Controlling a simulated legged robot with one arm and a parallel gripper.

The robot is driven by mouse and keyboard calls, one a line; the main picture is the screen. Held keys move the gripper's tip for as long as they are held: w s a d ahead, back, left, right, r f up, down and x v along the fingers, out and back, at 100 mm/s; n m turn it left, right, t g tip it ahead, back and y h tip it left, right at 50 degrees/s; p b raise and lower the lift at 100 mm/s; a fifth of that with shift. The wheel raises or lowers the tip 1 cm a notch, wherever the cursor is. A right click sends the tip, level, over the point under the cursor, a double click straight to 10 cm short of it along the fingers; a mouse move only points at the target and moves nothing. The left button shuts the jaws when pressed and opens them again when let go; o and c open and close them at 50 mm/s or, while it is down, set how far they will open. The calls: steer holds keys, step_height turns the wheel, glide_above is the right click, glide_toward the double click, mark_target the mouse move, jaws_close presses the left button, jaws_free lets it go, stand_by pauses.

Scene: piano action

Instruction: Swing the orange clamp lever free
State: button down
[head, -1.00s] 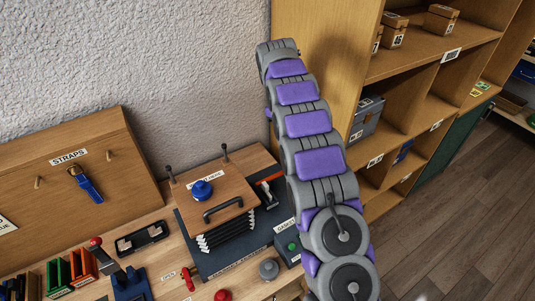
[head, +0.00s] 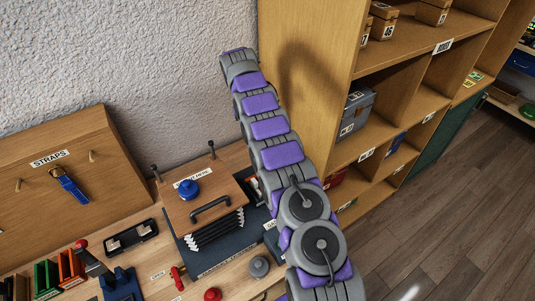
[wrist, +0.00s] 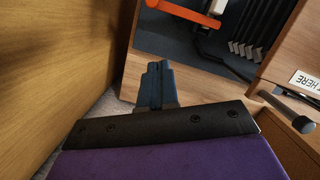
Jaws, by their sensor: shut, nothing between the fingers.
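The orange clamp lever (wrist: 190,12) shows at the top of the wrist view, lying along the dark base beside the black bellows of the wooden-topped device. In the head view only a small bit of the lever (head: 252,181) shows; my arm hides the rest. My gripper (wrist: 157,66) is shut and empty in the wrist view, its blue-grey fingers together below the lever and apart from it.
The bellows device (head: 205,205) has a wooden top, a blue knob and a black handle. A wooden shelf unit (head: 310,60) stands right of my arm, and its side panel (wrist: 60,70) is close left in the wrist view. A dark grey post (wrist: 302,124) stands at right.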

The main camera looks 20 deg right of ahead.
steer(key=s+d+f+b, duration=0.2)
steer(key=f+b, duration=0.1)
steer(key=f, duration=0.2)
steer(key=s+d+f+b, duration=0.2)
steer(key=s+f+b, duration=0.1)
steer(key=f, duration=0.2)
steer(key=shift+f, duration=0.25)
stand_by(0.4)
steer(key=shift+w, duration=0.1)
stand_by(0.4)
